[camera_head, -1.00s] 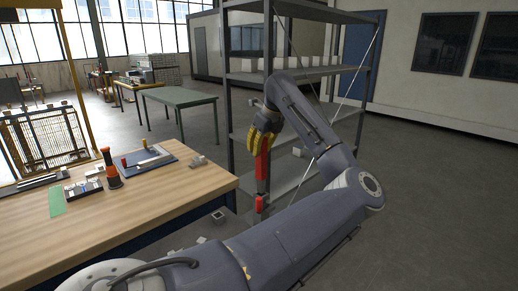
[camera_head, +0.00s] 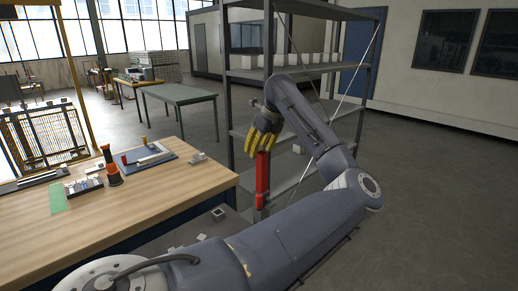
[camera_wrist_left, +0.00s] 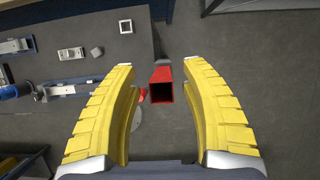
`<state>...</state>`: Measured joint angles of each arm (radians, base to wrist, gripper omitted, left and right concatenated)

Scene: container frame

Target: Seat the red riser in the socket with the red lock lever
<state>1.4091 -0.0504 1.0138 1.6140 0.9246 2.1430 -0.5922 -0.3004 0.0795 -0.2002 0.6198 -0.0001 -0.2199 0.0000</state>
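The red riser (camera_head: 262,177), a square hollow red post, stands upright below my left gripper (camera_head: 261,150) beside the shelf rack. In the left wrist view the riser's open top (camera_wrist_left: 162,86) lies between the yellow fingers. The left gripper, also in the left wrist view (camera_wrist_left: 160,64), is spread open, with a clear gap on both sides of the riser. A small red part (camera_wrist_left: 142,95), perhaps the red lock lever, shows just left of the riser. The socket at the riser's foot is hidden, so I cannot tell how deep it sits. My right gripper is out of view.
A wooden workbench (camera_head: 150,205) on the left carries an orange-black object (camera_head: 110,168) and a dark blue tray (camera_head: 168,161). A small square grey piece (camera_head: 217,214) lies on the lower grey surface. The metal shelf rack (camera_head: 290,76) stands close behind the gripper. Floor at right is clear.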

